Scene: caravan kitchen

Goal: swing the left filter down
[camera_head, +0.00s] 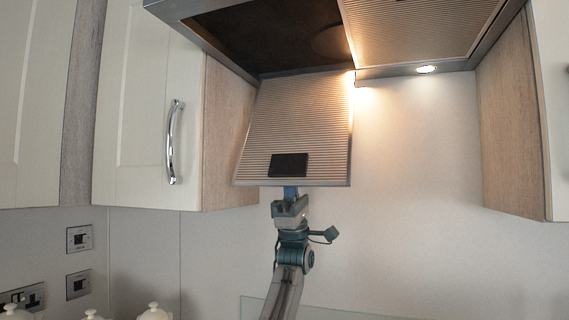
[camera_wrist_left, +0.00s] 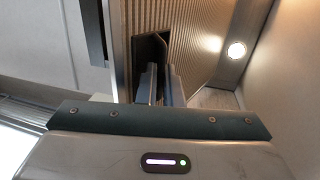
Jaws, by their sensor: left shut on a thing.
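The left filter (camera_head: 300,125), a ribbed metal panel, hangs down steeply from the rear of the cooker hood (camera_head: 410,75), its left half open and dark above. A black latch (camera_head: 289,165) sits near the filter's lower edge. My left gripper (camera_head: 290,190) reaches up from below to that edge; the filter hides its fingertips in the head view. In the left wrist view, the fingers (camera_wrist_left: 162,85) are shut at the black latch (camera_wrist_left: 150,50) beside the ribbed filter face (camera_wrist_left: 180,35). My right gripper is not in view.
The right filter (camera_head: 425,25) is up in the hood. A lit lamp (camera_head: 426,69) is on the hood's underside. A cupboard with a chrome handle (camera_head: 174,142) stands close left of the filter; another cupboard side (camera_head: 515,130) is at right. The wall between is clear.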

